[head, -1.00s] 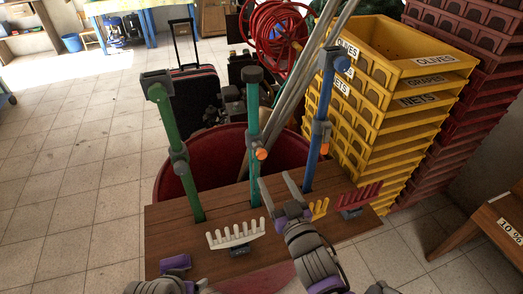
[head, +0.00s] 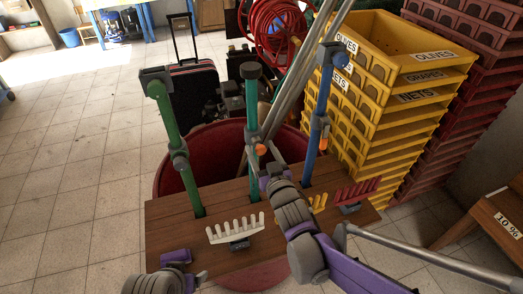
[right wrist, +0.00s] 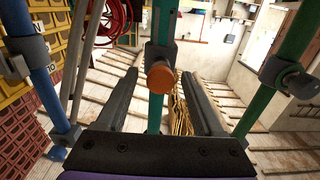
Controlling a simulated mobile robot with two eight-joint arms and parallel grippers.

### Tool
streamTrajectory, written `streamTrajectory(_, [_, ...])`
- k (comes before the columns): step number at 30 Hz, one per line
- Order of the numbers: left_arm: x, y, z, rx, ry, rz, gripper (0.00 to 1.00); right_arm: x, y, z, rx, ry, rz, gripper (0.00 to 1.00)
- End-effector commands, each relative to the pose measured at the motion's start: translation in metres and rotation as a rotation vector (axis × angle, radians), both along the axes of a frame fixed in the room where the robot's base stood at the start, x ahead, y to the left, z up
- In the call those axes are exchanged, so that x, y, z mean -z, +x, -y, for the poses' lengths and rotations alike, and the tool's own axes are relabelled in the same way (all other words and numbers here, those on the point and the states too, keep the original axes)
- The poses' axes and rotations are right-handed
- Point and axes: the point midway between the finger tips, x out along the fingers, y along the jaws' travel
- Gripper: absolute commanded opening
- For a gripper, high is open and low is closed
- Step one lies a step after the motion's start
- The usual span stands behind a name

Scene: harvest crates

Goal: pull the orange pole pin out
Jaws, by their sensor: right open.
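Three poles stand in a wooden board (head: 222,205): a green pole (head: 187,187), a teal pole (head: 254,98) in the middle and a blue pole (head: 321,100). An orange pin (head: 261,150) sticks out of the grey collar on the teal pole. In the right wrist view the orange pin (right wrist: 161,77) faces the camera between the fingers. My right gripper (head: 265,160) is open, its fingers (right wrist: 157,75) on either side of the pin and apart from it. Another orange pin (head: 325,148) is on the blue pole. My left gripper (head: 175,270) is partly cut off at the bottom edge.
A white rake head (head: 236,231), a yellow one (head: 318,203) and a red one (head: 357,192) are on the board. A red tub (head: 222,155) is behind it. Stacked yellow crates (head: 385,125) stand close on the right. Open tiled floor lies to the left.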

Motion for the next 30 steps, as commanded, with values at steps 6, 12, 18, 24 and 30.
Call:
streamTrajectory(6, [0.0001,0.0,0.0,0.0,0.0,0.0,0.79,0.0001,-0.0002,0.0,0.0,0.0,0.0,0.56])
streamTrajectory(12, [0.0001,0.0,0.0,0.0,0.0,0.0,0.79,0.0001,-0.0003,0.0,0.0,0.0,0.0,0.2])
streamTrajectory(18, [0.0001,0.0,0.0,0.0,0.0,0.0,0.79,0.0001,-0.0004,0.0,0.0,0.0,0.0,0.0])
streamTrajectory(24, [0.0001,0.0,0.0,0.0,0.0,0.0,0.79,0.0001,-0.0004,0.0,0.0,0.0,0.0,0.0])
streamTrajectory(30, [0.0,0.0,0.0,0.0,0.0,0.0,0.79,0.0,-0.0004,0.0,0.0,0.0,0.0,0.0])
